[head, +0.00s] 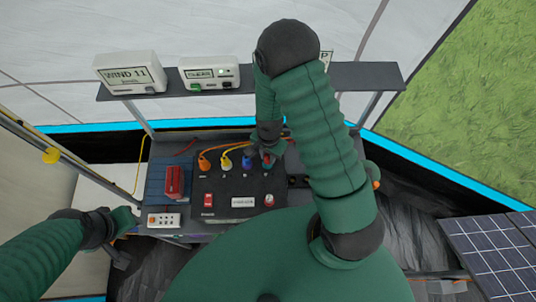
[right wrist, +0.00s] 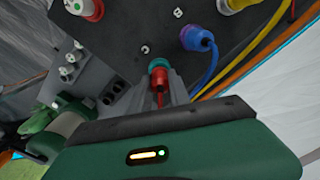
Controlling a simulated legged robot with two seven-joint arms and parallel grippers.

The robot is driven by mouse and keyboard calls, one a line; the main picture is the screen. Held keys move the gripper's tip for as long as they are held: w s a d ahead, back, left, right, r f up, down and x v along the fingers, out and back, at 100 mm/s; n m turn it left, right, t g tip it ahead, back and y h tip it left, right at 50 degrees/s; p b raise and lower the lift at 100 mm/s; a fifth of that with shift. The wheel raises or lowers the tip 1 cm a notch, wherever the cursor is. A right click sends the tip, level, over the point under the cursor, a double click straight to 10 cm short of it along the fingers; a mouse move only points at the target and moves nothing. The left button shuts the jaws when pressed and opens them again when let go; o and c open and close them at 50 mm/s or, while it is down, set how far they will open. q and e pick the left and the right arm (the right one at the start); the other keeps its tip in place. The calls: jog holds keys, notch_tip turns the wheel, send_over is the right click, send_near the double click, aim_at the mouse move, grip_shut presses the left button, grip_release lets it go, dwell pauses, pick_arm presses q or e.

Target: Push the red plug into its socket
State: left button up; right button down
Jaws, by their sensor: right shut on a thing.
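The red plug (right wrist: 160,76) with its red cord is between the grey fingers of my right gripper (right wrist: 165,90). The plug's front end is at the teal-ringed socket (right wrist: 158,63) on the dark panel; how deep it sits I cannot tell. In the head view my right gripper (head: 266,156) points down at the panel (head: 233,187), right of the blue plug (head: 247,159), and its wrist hides much of the plug. My left gripper (head: 124,221) is at the left, away from the panel; its jaws are too small to read.
Orange (head: 204,164) and yellow (head: 226,163) plugs stand in the panel with cords. A shelf (head: 240,84) with white boxes hangs behind.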

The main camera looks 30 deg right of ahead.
jog(key=shift+f+b, duration=0.3)
jog(key=shift+f, duration=0.2)
jog(key=c, duration=1.1)
grip_release()
jog(key=shift+c, duration=0.2)
jog(key=shift+r, duration=0.1)
notch_tip(320, 180, up, 16)
jog(key=s+a+f+n+t+b, duration=0.2)
jog(key=s+a+f+n+b, duration=0.2)
jog(key=n+b, duration=0.5)
jog(key=n, duration=0.4)
jog(key=shift+s+a+f, duration=0.15)
jog(key=shift+a+f, duration=0.25)
